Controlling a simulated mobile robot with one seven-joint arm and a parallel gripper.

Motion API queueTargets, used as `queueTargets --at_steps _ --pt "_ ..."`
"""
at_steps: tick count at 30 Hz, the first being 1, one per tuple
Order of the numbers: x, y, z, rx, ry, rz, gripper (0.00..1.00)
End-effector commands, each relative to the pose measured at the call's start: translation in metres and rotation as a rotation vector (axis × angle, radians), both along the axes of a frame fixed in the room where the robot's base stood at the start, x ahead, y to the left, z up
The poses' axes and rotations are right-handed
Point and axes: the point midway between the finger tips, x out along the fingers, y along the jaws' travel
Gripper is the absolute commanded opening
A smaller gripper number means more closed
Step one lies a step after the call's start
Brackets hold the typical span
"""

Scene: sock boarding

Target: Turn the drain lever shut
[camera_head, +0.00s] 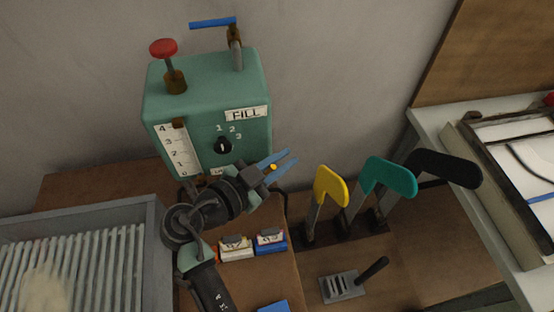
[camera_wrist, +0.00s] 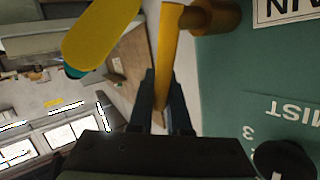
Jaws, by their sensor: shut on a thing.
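The yellow drain lever (camera_wrist: 167,52) runs from a brass valve stem (camera_wrist: 215,15) down between my gripper's fingers in the wrist view. My gripper (camera_wrist: 162,100) is shut on the lever's free end. In the head view my gripper (camera_head: 280,163) is at the lower right side of the green tank (camera_head: 190,105), and only a small yellow spot of the lever (camera_head: 273,167) shows between the bluish fingers. My arm hides the lower part of the tank. Part of the drain label (camera_wrist: 290,8) shows beside the valve.
A blue lever (camera_head: 212,23) and a red knob (camera_head: 163,47) top the tank. Yellow (camera_head: 330,186), teal (camera_head: 390,177) and black (camera_head: 445,167) sock boards stand close to the right of my gripper. Small boxes (camera_head: 270,240) lie below. A slatted grey tray (camera_head: 153,225) is at left.

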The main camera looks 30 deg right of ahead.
Motion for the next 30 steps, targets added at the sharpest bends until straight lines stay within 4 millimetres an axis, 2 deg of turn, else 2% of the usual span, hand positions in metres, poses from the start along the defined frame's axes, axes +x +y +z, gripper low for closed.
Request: queueTargets --at_steps 18,30 --pt "-0.006 -0.021 -0.039 0.563 -0.164 -0.003 0.0" --pt "-0.006 -0.02 -0.064 0.883 -0.253 -0.003 0.0"
